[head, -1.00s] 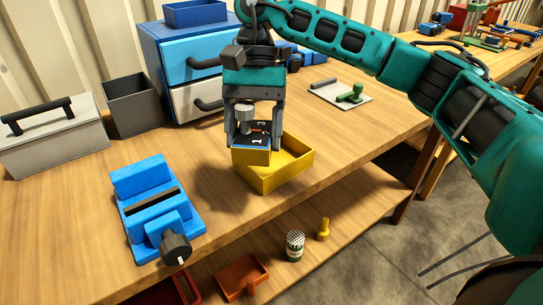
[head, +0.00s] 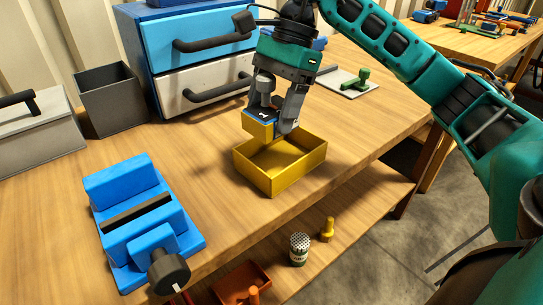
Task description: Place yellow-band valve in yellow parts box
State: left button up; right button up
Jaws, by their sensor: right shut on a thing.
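My right gripper (head: 275,118) is shut on the yellow-band valve (head: 258,130), a small blocky part with a yellow lower side, blue edge, dark numbered top and grey knob. The fingers partly hide it. The yellow parts box (head: 298,178) is an open tray on the bench, below and slightly right of the valve. The valve is over the box's back left side; whether it touches the rim I cannot tell. The part of the box floor that shows is bare. My left gripper is not in view.
A blue vise (head: 150,225) stands at left front. A drawer unit (head: 200,75), a grey bin (head: 110,98) and a grey toolbox (head: 35,135) stand behind. A white board (head: 345,82) with a green part lies at the back right. A lower shelf holds a can (head: 299,250).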

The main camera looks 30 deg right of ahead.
notch_tip(320, 180, down, 4)
jog(key=shift+r, duration=0.15)
jog(key=shift+f+b, duration=0.3)
jog(key=shift+f, duration=0.55)
notch_tip(320, 180, down, 4)
jog(key=shift+r+b, duration=0.1)
jog(key=shift+b, duration=0.25)
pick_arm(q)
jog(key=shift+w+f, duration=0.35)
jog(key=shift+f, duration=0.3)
pick_arm(e)
jog(key=shift+f, duration=0.2)
jog(key=o, duration=1.1)
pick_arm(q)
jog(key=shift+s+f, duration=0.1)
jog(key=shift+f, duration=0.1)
pick_arm(e)
jog(key=shift+r, duration=0.1)
